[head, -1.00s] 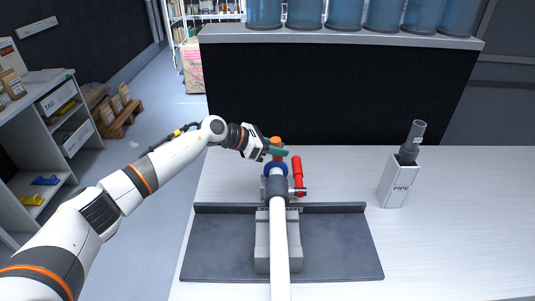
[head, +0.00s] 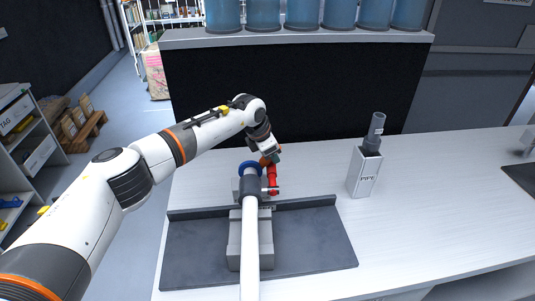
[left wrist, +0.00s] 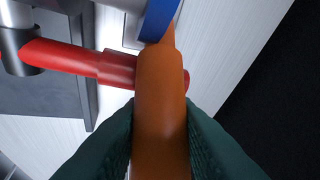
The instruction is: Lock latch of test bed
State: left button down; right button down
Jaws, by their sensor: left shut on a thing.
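The test bed (head: 195,250) is a dark grey tray on the white table, with a grey block and a white pipe (head: 250,235) along its middle. A blue ring (head: 249,166) is at the far end; it also shows in the left wrist view (left wrist: 158,18). My left gripper (left wrist: 160,118) is shut on an orange handle (left wrist: 160,85) beside the ring. In the head view the handle (head: 264,161) is mostly hidden by the gripper. A red lever (head: 272,176) lies close to it; in the left wrist view the red lever (left wrist: 85,62) passes behind the handle.
A white holder marked PIPE (head: 363,176) with a grey tube stands right of the tray. A black-fronted stand (head: 290,95) with blue containers is behind the table. The table's right part is mostly clear, with a dark panel (head: 522,178) at the far edge.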

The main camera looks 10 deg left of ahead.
pick_arm(q)
jog(key=shift+d+f, duration=0.1)
jog(key=shift+f, duration=0.05)
dwell(0.3)
jog(key=c, duration=1.1)
grip_release()
jog(key=shift+w+d, duration=0.1)
jog(key=shift+c, duration=0.2)
jog(key=b+v, duration=0.2)
jog(key=v, duration=1)
jog(key=shift+b, duration=0.4)
jog(key=shift+d, duration=0.1)
